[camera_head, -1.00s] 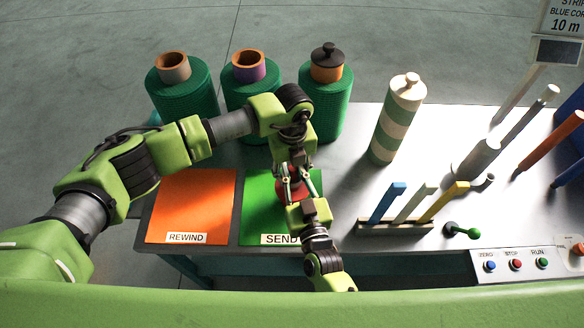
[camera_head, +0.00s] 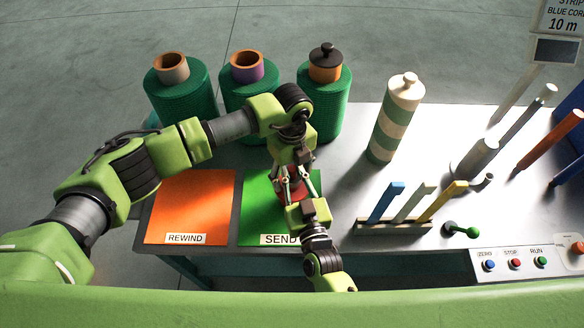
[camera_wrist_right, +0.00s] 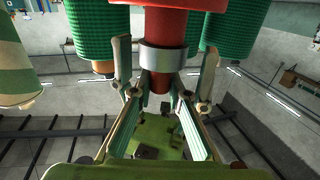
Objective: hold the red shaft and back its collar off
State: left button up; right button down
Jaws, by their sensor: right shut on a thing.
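The red shaft (camera_wrist_right: 165,22) stands out in the right wrist view, where the picture appears upside down. A silver collar (camera_wrist_right: 163,60) sits around it, with a darker red part beyond. In the head view only a little of the red shaft (camera_head: 292,189) shows between my grippers. My left gripper (camera_head: 293,184) points down over it from above. Its fingers seem to stand apart on both sides of the collar with gaps. My right gripper (camera_wrist_right: 160,88) comes from the front and is shut on the red shaft; the exact contact is partly hidden.
An orange REWIND mat (camera_head: 190,205) and a green SEND mat (camera_head: 255,205) lie on the table. Green net rolls (camera_head: 182,95) stand behind. A striped roll (camera_head: 395,120), a rack with coloured bars (camera_head: 395,227) and a button panel (camera_head: 515,262) are to the right.

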pick_arm(q)
jog(key=shift+r, duration=1.45)
jog(key=m, duration=0.6)
jog(key=shift+f, duration=0.15)
jog(key=shift+f, duration=1.4)
jog(key=shift+c, duration=0.4)
